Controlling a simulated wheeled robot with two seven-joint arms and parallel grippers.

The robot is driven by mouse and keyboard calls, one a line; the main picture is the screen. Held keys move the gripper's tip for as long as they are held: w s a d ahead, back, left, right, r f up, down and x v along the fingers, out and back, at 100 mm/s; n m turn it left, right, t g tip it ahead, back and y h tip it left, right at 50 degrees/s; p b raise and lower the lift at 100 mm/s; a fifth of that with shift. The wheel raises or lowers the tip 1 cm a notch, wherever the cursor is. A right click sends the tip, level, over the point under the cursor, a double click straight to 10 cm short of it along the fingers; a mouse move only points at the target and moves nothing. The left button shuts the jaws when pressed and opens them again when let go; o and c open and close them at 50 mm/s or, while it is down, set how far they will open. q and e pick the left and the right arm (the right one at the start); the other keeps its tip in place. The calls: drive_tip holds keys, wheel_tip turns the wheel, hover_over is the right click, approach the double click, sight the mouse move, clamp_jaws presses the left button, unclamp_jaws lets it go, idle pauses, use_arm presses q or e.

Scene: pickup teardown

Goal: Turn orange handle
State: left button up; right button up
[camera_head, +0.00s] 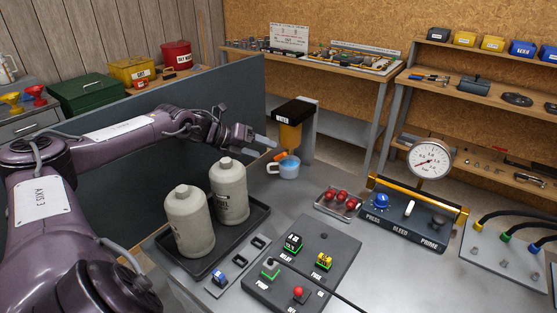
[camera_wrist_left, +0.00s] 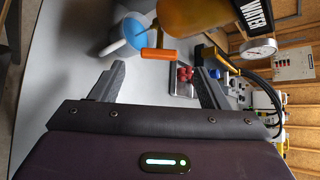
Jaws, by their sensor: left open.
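The orange handle (camera_wrist_left: 158,54) sticks out below the amber water container (camera_wrist_left: 198,22) in the left wrist view. In the head view the handle (camera_head: 281,156) is small, at the base of the amber container (camera_head: 289,137) with its black "WATER" top. A light cup with blue contents (camera_head: 288,168) stands under it, and the cup also shows in the wrist view (camera_wrist_left: 122,36). My left gripper (camera_head: 268,143) is open and empty, just left of the container. In the wrist view the handle lies ahead, between the lines of the two fingers (camera_wrist_left: 161,75), apart from both. My right gripper is out of view.
Two pale bottles (camera_head: 229,192) stand in a black tray (camera_head: 250,222) below my left arm. A dark partition (camera_head: 150,125) stands behind the arm. Red knobs (camera_head: 338,201) and a gauge panel (camera_head: 415,226) are to the right. The grey tabletop around the cup is mostly clear.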

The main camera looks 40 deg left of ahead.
sight(278, 156)
use_arm(q)
drive_tip(key=x, duration=0.7)
drive_tip(key=shift+f+p, duration=0.15)
drive_tip(key=shift+p, duration=0.15)
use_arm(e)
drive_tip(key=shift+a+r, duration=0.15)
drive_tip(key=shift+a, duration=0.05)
use_arm(q)
drive_tip(key=c, duration=1)
